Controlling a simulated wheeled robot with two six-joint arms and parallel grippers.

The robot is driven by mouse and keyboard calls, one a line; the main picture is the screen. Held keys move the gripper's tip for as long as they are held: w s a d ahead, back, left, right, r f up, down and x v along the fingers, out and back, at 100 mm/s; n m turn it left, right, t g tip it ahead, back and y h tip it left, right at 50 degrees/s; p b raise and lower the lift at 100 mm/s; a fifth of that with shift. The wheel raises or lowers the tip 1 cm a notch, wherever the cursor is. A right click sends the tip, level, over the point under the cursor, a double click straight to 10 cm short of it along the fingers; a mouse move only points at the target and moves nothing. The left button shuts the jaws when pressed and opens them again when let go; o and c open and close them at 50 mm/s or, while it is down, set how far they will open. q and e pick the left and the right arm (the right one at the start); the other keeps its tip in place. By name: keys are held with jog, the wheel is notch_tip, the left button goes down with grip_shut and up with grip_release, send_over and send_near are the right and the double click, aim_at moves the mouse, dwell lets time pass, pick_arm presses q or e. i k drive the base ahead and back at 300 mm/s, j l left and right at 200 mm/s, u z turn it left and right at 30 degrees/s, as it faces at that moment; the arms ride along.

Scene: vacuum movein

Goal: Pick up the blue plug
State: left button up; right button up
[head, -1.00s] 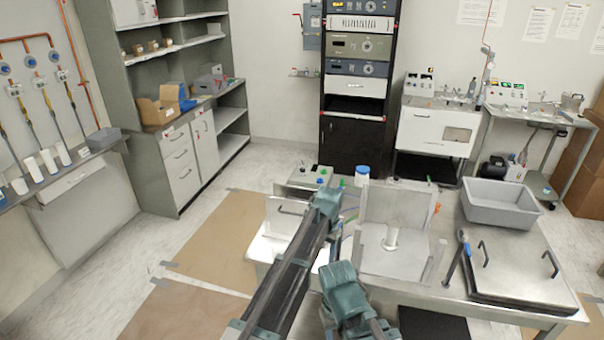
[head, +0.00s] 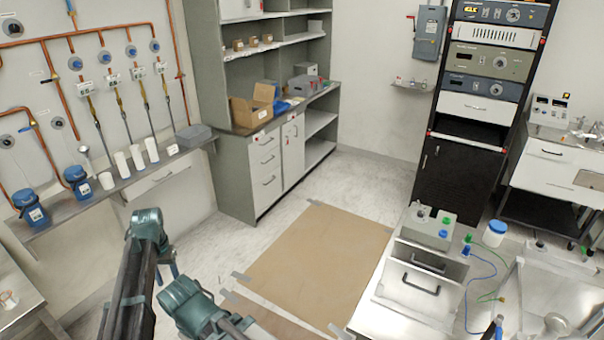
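A small blue plug (head: 466,251) stands on the metal worktop at the right in the head view. It is beside the metal drawer box, and a thin blue cable runs from it. A small green plug (head: 467,238) is close behind it. Teal and dark links of my arms reach in at the lower left, well to the left of the blue plug. I do not see fingertips of either gripper. Nothing that I can see touches the plug.
The drawer box (head: 412,275) with a control unit on top stands left of the plug. A blue-lidded white jar (head: 494,234) stands to its right. Brown floor sheets (head: 318,255) lie left of the worktop. Wall shelves (head: 275,90) and a black rack (head: 455,180) stand behind.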

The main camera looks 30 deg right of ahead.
aim_at(466, 252)
jog(key=i+u, duration=0.5)
jog(key=i, duration=0.35)
jog(key=i+z, duration=0.25)
jog(key=i+j+z, duration=0.1)
jog(key=i+z, duration=0.2)
jog(key=i+l+z, duration=0.15)
jog(key=z, duration=0.25)
jog(key=i+z, duration=0.6)
jog(key=z, duration=0.2)
jog(key=i+j+z, duration=0.15)
jog(key=z, duration=0.25)
jog(key=i+z, duration=0.25)
jog(key=z, duration=0.15)
jog(key=i+z, duration=0.25)
jog(key=z, duration=0.15)
jog(key=i+z, duration=0.25)
jog(key=z, duration=0.15)
jog(key=i+j+z, duration=0.2)
jog(key=z, duration=0.2)
jog(key=i+j+z, duration=0.2)
jog(key=z, duration=0.2)
jog(key=i+j+z, duration=0.2)
jog(key=z, duration=0.25)
jog(key=i+j+z, duration=0.3)
jog(key=z, duration=0.15)
